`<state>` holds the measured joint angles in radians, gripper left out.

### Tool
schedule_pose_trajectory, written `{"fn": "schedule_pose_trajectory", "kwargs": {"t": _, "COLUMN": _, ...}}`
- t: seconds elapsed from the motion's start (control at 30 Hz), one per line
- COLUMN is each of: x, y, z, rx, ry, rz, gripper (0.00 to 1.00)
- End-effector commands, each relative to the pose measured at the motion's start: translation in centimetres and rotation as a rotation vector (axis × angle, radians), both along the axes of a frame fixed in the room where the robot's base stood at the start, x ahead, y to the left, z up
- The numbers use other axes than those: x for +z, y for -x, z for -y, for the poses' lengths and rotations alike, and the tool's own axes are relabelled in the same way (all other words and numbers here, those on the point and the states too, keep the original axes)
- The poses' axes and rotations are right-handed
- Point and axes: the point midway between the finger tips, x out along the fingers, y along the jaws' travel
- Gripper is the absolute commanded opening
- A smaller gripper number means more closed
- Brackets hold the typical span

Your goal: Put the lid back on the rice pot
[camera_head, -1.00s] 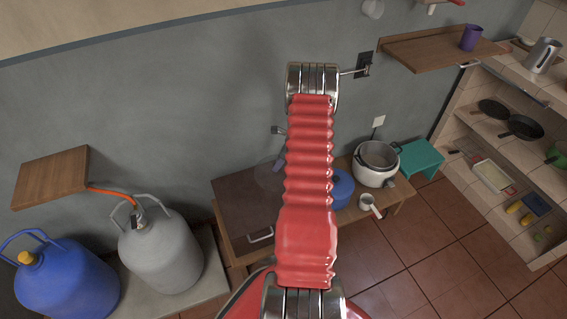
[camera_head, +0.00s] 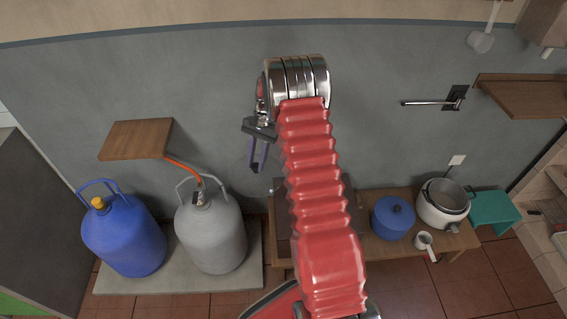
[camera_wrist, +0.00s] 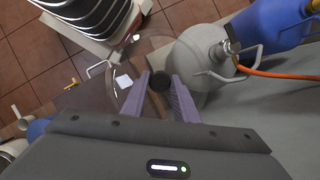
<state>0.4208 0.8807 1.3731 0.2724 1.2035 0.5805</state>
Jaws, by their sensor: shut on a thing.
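My gripper (camera_head: 258,168) is left of my red arm in the head view, raised in front of the grey wall. Its purple fingers (camera_wrist: 163,88) are shut on the dark knob of a clear glass lid (camera_wrist: 133,70) in the wrist view. The lid is only a faint outline in the head view, partly behind the fingers. The rice pot (camera_head: 443,212), a white cooker with a grey metal inner pot, stands uncovered on the low wooden table at the right. The gripper and lid are well left of it.
A blue lidded pot (camera_head: 393,219) and a small white saucepan (camera_head: 424,241) stand beside the rice pot. A teal stool (camera_head: 494,210) is to its right. Grey (camera_head: 212,236) and blue (camera_head: 124,238) gas cylinders stand left. A metal wall arm (camera_head: 430,102) juts out above the table.

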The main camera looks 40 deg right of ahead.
Motion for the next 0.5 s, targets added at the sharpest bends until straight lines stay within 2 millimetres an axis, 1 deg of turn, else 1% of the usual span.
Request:
{"fn": "schedule_pose_trajectory", "kwargs": {"t": 0.03, "x": 1.0, "y": -0.3, "z": -1.9, "rx": 0.091, "ry": 0.001, "rz": 0.003, "gripper": 0.0}}
{"fn": "schedule_pose_trajectory", "kwargs": {"t": 0.1, "x": 2.4, "y": -0.3, "z": -4.2, "rx": 0.219, "ry": 0.002, "rz": 0.003, "gripper": 0.0}}
{"fn": "schedule_pose_trajectory", "kwargs": {"t": 0.27, "x": 5.5, "y": 0.0, "z": -9.1, "rx": 0.509, "ry": 0.002, "rz": 0.002, "gripper": 0.0}}
{"fn": "schedule_pose_trajectory", "kwargs": {"t": 0.4, "x": 8.3, "y": 0.6, "z": -13.2, "rx": 0.76, "ry": 0.002, "rz": 0.002, "gripper": 0.0}}
{"fn": "schedule_pose_trajectory", "kwargs": {"t": 0.5, "x": 10.3, "y": 1.3, "z": -15.6, "rx": 0.922, "ry": 0.002, "rz": 0.002, "gripper": 0.0}}
